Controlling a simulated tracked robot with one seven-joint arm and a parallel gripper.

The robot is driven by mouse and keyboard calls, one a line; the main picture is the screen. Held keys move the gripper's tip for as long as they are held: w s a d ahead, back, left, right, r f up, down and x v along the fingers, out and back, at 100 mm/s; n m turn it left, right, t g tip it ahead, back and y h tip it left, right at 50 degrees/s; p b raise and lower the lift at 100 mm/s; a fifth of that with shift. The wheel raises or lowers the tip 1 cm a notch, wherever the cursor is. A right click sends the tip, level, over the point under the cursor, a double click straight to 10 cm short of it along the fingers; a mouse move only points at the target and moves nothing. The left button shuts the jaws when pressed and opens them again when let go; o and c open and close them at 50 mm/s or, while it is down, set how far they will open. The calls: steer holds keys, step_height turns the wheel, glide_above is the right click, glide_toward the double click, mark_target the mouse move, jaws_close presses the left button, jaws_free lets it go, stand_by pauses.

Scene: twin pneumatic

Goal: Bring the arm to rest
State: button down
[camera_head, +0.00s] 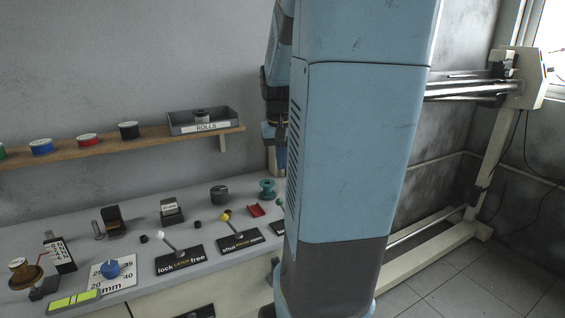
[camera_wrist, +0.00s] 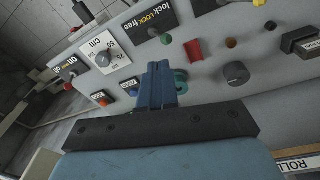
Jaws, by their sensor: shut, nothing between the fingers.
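My gripper (camera_wrist: 158,82) shows in the wrist view as two blue fingers pressed together above the grey bench top. Nothing shows between them. In the head view, large blue and dark links of my arm fill the middle.
The bench (camera_head: 130,238) carries lever plates, a blue dial (camera_head: 112,268), a black knob (camera_head: 219,194) and a red tray (camera_head: 256,210). Above it, a wooden shelf (camera_head: 105,149) holds spools and a ROLLS bin (camera_head: 205,127). A pale metal frame (camera_head: 495,150) stands right; the floor (camera_head: 480,280) before it looks clear.

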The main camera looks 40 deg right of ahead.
stand_by(0.3)
steer(key=s+a+r+n+t, duration=0.1)
steer(key=s+a+r+n, duration=0.1)
steer(key=a, duration=0.5)
steer(key=s+a+r+n+t, duration=0.1)
steer(key=s+a+t, duration=0.1)
steer(key=s+a, duration=0.3)
steer(key=s+a+r+n+t+y, duration=0.1)
steer(key=s+a, duration=0.3)
steer(key=a, duration=0.6)
steer(key=shift+a+r+n+t, duration=0.25)
steer(key=shift+r+n+t, duration=0.25)
steer(key=shift+r+n, duration=0.35)
